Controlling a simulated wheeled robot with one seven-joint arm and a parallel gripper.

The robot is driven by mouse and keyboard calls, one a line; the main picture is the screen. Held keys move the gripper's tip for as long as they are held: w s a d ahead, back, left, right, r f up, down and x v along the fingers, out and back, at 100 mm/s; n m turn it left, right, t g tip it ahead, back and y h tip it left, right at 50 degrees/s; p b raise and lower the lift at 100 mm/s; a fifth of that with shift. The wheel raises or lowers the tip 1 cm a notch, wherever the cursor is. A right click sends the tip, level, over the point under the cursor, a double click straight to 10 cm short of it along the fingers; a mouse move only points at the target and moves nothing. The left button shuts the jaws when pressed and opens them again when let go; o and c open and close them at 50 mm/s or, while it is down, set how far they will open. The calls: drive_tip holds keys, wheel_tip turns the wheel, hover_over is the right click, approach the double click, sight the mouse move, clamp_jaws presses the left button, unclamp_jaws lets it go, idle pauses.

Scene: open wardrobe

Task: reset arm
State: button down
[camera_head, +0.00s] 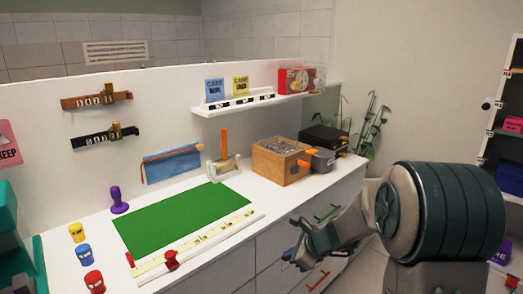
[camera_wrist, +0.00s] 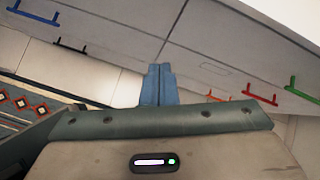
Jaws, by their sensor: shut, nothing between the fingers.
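My gripper (camera_head: 293,258) hangs in front of the white counter's drawer fronts, at the lower middle of the head view. My arm reaches it from the right, bent and low. In the wrist view the blue fingers of my gripper (camera_wrist: 158,70) lie side by side, shut with nothing between them. Behind them are the pale drawer fronts (camera_wrist: 120,40), apart from the fingers as far as I can tell.
Drawer handles stick out: green (camera_head: 327,213), red (camera_head: 319,281). The white counter (camera_head: 215,245) holds a green mat (camera_head: 180,220), ruler, stamps and a wooden box (camera_head: 275,163). A dark shelf unit (camera_head: 495,130) stands at right. A patterned rug (camera_wrist: 25,105) shows in the wrist view.

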drive_tip(key=s+r+n+g+h+p, duration=0.2)
drive_tip(key=s+r+n+p, duration=0.1)
drive_tip(key=s+r+n, duration=0.95)
drive_tip(key=s+d+r+n+h+p, duration=0.2)
drive_tip(key=s+d+n+h, duration=0.2)
drive_tip(key=s+n, duration=0.5)
drive_tip(key=shift+s+d+r+g+p, duration=0.3)
drive_tip(key=shift+s+d, duration=0.75)
drive_tip(key=shift+s, duration=1.3)
drive_tip(key=shift+f+n, duration=0.1)
drive_tip(key=shift+n, duration=0.15)
